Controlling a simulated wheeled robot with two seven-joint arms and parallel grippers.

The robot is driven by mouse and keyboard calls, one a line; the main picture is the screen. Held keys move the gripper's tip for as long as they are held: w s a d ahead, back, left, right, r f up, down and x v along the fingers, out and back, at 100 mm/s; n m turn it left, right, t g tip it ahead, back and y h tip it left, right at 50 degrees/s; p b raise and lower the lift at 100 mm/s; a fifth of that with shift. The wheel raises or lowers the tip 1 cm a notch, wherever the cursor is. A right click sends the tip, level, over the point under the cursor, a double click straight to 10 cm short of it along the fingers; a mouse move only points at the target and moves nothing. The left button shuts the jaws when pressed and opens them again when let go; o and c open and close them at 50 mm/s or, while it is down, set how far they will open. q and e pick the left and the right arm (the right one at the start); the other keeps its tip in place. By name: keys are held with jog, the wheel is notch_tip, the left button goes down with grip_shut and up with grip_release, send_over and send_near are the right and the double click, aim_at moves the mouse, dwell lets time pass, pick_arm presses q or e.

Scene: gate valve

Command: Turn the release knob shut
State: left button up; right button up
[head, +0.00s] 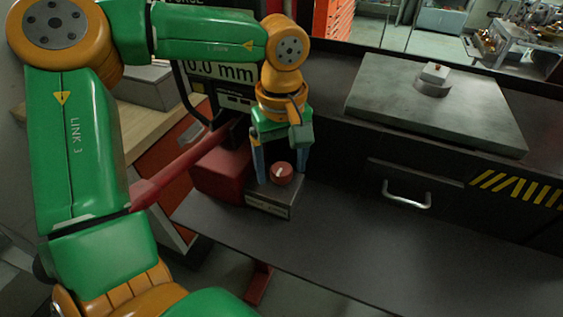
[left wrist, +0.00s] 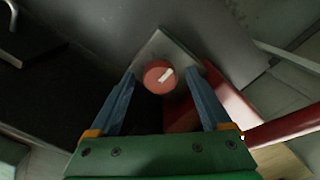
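The release knob (head: 281,174) is a round red knob with a white pointer mark, on top of a small grey box (head: 268,203) at the bench's left end. In the left wrist view the knob (left wrist: 159,76) lies beyond the fingertips, with its white mark slanting to the upper right. My left gripper (head: 280,182) points down over the box, its two blue fingers open, one on each side of the knob. The left wrist view shows the fingers (left wrist: 160,75) spread wide with a gap to the knob. My right gripper is not in view.
A red block with a long red bar (head: 180,168) stands left of the knob box. Behind is a display (head: 225,72) reading "0.0 mm". A grey plate (head: 440,105) lies at the back right, above a drawer handle (head: 406,197). The dark bench top (head: 330,240) in front is clear.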

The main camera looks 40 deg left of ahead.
aim_at(282, 168)
pick_arm(q)
jog(key=shift+r, duration=0.1)
notch_tip(282, 168, up, 7)
dwell(0.3)
